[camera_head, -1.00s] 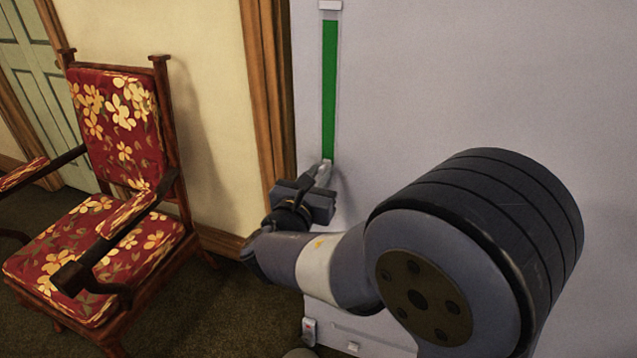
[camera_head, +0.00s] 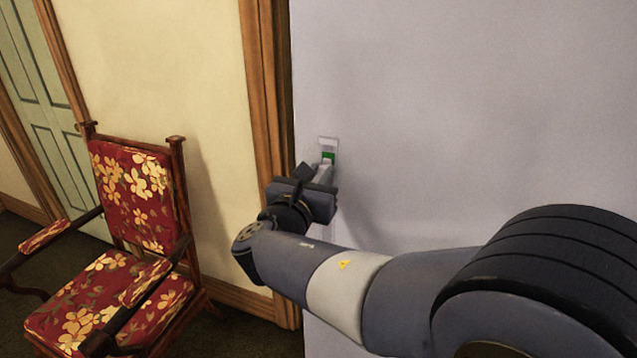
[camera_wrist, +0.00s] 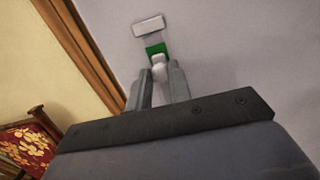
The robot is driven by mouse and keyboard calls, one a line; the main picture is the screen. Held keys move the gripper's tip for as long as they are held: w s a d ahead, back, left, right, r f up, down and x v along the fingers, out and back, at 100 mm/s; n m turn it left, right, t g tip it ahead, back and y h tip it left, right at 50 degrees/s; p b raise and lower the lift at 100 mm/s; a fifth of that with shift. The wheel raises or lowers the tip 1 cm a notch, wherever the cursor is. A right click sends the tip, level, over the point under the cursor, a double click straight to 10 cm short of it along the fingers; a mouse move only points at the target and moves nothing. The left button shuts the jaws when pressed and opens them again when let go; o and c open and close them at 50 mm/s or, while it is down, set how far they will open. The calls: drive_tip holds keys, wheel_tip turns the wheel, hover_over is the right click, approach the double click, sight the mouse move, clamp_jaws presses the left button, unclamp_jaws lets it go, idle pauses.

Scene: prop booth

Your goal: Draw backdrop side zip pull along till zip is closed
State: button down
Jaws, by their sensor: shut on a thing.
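The backdrop (camera_head: 460,120) is a pale grey upright panel. Its side zip runs vertically near the panel's left edge. A short green strip (camera_head: 328,156) shows just above my gripper (camera_head: 322,172), below a white end block (camera_head: 327,143). In the wrist view the white zip pull (camera_wrist: 158,63) sits between the two fingertips of my gripper (camera_wrist: 159,78), which is shut on it. There the green strip (camera_wrist: 156,49) and the end block (camera_wrist: 149,26) show just beyond the pull. The zip below the pull is hidden by my gripper and arm.
A wooden armchair (camera_head: 131,185) with red floral upholstery stands to the left, apart from my arm. A wooden trim post (camera_head: 266,110) runs beside the panel's left edge. A pale green door (camera_head: 45,110) is at far left. The panel right of the zip is bare.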

drive_tip(key=shift+r+p, duration=0.5)
drive_tip(key=shift+r, duration=0.65)
drive_tip(key=c, duration=1.3)
unclamp_jaws()
drive_tip(key=b+v, duration=0.1)
drive_tip(key=v, duration=0.9)
drive_tip(key=shift+s, duration=0.4)
drive_tip(key=shift+a, duration=0.15)
